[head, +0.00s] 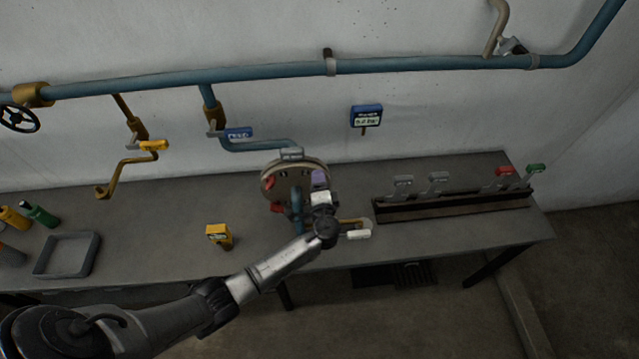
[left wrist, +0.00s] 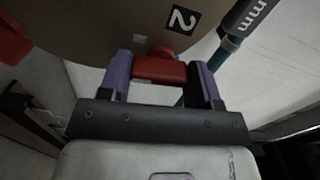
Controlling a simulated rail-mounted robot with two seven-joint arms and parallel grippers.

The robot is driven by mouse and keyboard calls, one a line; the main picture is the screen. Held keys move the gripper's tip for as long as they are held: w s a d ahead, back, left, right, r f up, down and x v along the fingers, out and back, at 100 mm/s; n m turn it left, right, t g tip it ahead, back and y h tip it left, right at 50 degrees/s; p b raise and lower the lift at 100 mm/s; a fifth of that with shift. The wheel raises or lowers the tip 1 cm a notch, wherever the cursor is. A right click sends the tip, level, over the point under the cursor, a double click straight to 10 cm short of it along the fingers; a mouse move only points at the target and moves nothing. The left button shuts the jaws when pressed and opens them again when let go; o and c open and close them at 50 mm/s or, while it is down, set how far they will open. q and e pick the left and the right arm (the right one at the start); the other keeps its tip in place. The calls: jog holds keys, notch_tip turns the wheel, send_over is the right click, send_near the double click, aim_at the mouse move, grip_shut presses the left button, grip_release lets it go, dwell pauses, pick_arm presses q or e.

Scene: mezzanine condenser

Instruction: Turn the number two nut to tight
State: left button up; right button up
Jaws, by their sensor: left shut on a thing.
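The round brown cover (head: 283,168) stands on the bench, with red nuts (head: 276,207) on its left side. In the left wrist view the cover (left wrist: 90,25) fills the top and carries a black label with a white 2 (left wrist: 183,19). Just below that label is a red nut (left wrist: 160,70), the number two nut. My left gripper (head: 319,180) is at the cover's right side. Its purple fingers, in the left wrist view (left wrist: 160,78), are shut on the two sides of this nut. In the head view the gripper hides the nut. My right gripper is not in view.
A long rack (head: 450,206) with grey, red and green tagged handles stands on the right of the bench. A grey tray (head: 68,255) is at far left. A blue pipe (head: 270,75) and a blue display (head: 366,116) are behind.

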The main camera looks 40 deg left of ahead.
pick_arm(q)
jog(key=m, duration=0.4)
jog(key=shift+p, duration=0.3)
jog(key=shift+m+p, duration=0.3)
jog(key=shift+m, duration=1.2)
jog(key=o, duration=0.9)
jog(key=shift+b+v, duration=1.2)
jog(key=shift+v, duration=5.7)
